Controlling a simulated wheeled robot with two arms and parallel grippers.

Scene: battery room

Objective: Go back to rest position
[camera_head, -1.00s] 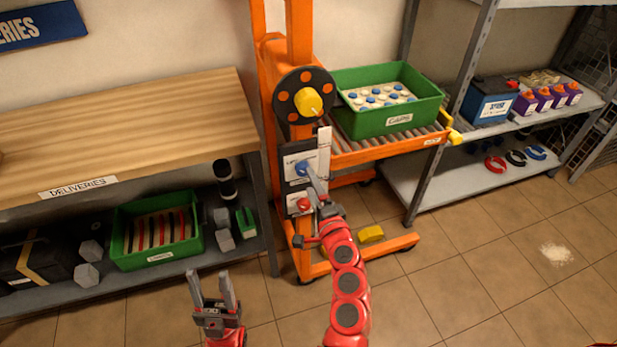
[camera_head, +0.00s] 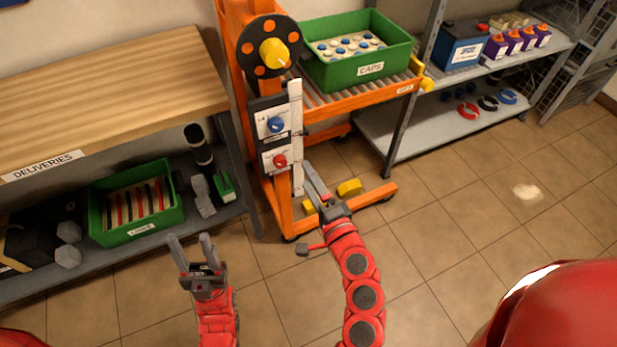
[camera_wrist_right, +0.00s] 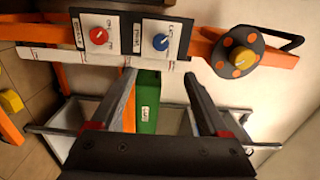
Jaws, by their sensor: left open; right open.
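My left gripper (camera_head: 190,250) is open and empty, low in the head view, in front of the delivery shelf. My right gripper (camera_head: 318,185) is open and empty, in front of the orange lift (camera_head: 226,70) and below its control panel. The panel carries a blue knob (camera_head: 276,124) and a red knob (camera_head: 280,160). In the right wrist view, the open fingers (camera_wrist_right: 158,95) point toward the lift, with the red knob (camera_wrist_right: 99,36) and blue knob (camera_wrist_right: 161,42) beyond them. The fingers appear apart from both knobs.
A green caps crate (camera_head: 360,72) sits on the lift's roller platform. The deliveries bench (camera_head: 110,100) stands left, with a green crate (camera_head: 137,229) on its lower shelf. A grey shelf (camera_head: 440,115) stands right. Tiled floor (camera_head: 440,240) is open at front right.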

